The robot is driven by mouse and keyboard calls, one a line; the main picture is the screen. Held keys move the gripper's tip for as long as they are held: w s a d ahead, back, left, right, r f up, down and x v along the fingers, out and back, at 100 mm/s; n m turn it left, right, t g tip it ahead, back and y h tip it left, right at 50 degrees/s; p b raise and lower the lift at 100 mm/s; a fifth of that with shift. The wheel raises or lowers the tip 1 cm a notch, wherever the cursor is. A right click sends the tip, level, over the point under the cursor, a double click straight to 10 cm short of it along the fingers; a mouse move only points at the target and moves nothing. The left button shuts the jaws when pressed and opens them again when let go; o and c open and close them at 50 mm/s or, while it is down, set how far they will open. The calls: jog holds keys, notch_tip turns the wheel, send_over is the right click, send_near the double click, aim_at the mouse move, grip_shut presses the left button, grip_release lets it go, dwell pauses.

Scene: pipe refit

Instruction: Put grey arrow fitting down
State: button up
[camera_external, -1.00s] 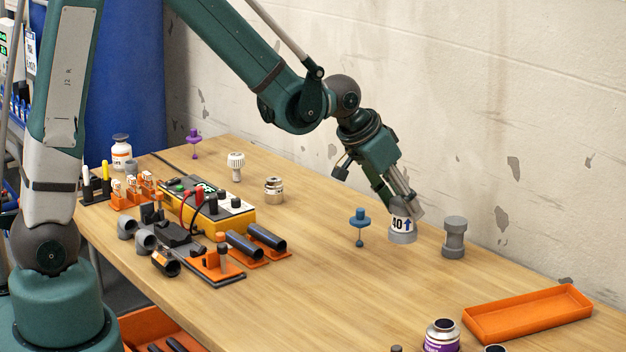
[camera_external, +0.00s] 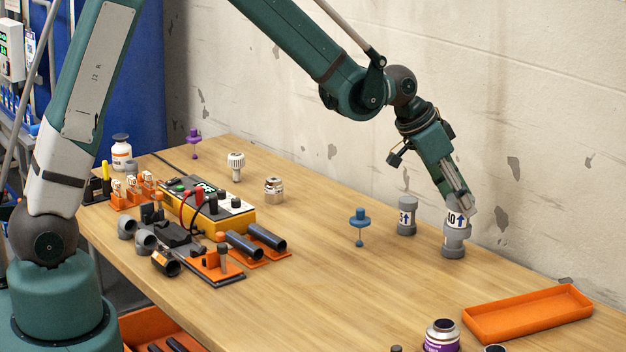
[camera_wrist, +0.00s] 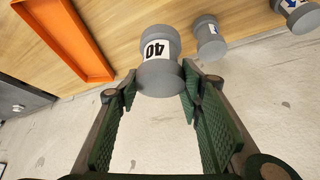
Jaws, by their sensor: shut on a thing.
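My gripper (camera_external: 460,208) is shut on a grey fitting with a white label reading 40 and a blue arrow (camera_external: 455,219). In the wrist view this fitting (camera_wrist: 158,62) sits between the fingertips. In the external view it overlaps the top of another grey fitting (camera_external: 453,250), which stands on the table and is partly hidden. Whether the two touch is unclear there; the wrist view shows a gap beside the held one. A third grey fitting with an arrow label (camera_external: 407,216) stands upright to the left.
An orange tray (camera_external: 527,314) lies at the right, empty. A blue knobbed part (camera_external: 359,222) stands left of the fittings. The wall (camera_external: 530,110) is close behind. The table's middle is clear.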

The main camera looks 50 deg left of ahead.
jog(key=w+d+m+h+p, duration=0.1)
jog(key=w+d+m, duration=0.2)
jog(key=w+d, duration=0.3)
jog(key=shift+w+d+g+h, duration=0.3)
jog(key=shift+w+d, duration=0.05)
jog(key=shift+w, duration=0.6)
jog(key=shift+f, duration=0.2)
jog(key=shift+f+b, duration=0.35)
jog(key=shift+f, duration=2.65)
jog(key=shift+f, duration=1.9)
jog(key=shift+f+b, duration=0.2)
jog(key=shift+b, duration=0.25)
jog(key=o, duration=0.9)
jog(key=shift+r, duration=0.1)
jog(key=shift+o, duration=0.2)
jog(key=shift+r, duration=0.1)
